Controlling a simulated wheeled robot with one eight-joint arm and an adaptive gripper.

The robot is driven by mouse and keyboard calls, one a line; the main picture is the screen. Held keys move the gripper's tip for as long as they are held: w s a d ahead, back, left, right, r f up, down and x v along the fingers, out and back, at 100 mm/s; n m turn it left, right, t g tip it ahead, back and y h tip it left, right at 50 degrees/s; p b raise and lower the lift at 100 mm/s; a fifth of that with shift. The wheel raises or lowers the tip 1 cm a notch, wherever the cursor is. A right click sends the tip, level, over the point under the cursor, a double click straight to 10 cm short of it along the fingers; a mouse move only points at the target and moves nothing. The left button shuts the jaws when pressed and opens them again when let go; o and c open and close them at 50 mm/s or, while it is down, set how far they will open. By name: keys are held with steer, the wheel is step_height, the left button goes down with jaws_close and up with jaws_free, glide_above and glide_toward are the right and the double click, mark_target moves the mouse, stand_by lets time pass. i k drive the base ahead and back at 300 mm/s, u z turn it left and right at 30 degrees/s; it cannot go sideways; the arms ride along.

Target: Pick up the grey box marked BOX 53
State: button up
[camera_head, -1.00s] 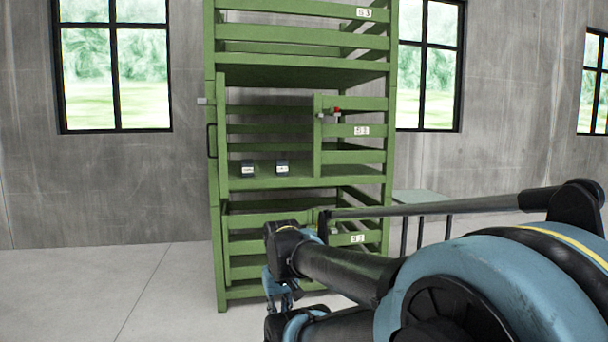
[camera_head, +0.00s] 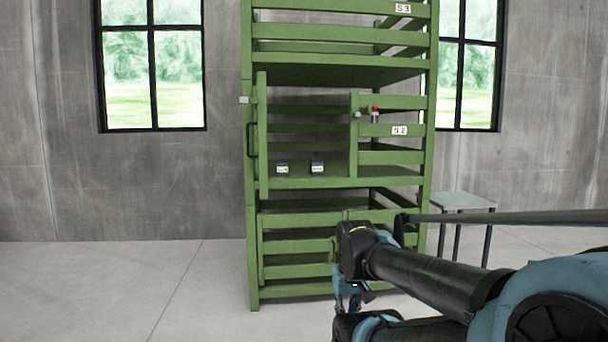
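Two small dark grey-blue boxes with white labels sit side by side on the middle shelf of the green rack. One is the left box (camera_head: 282,169), the other the right box (camera_head: 317,168). Their labels are too small to read, so I cannot tell which is BOX 53. My gripper (camera_head: 350,300) is low in front of the rack, below and in front of the boxes and well apart from them. It is partly hidden by my arm, and its fingers are too small and dark to judge.
The green rack (camera_head: 248,240) has an open bay at the middle shelf; a slatted panel (camera_head: 390,157) covers its right part. A dark handle (camera_head: 251,140) is at the left. A small grey table (camera_head: 462,200) stands right of the rack. The floor (camera_head: 120,290) at left is clear.

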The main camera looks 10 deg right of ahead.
mark_target(282, 165)
steer(key=i, duration=0.95)
steer(key=u, duration=0.05)
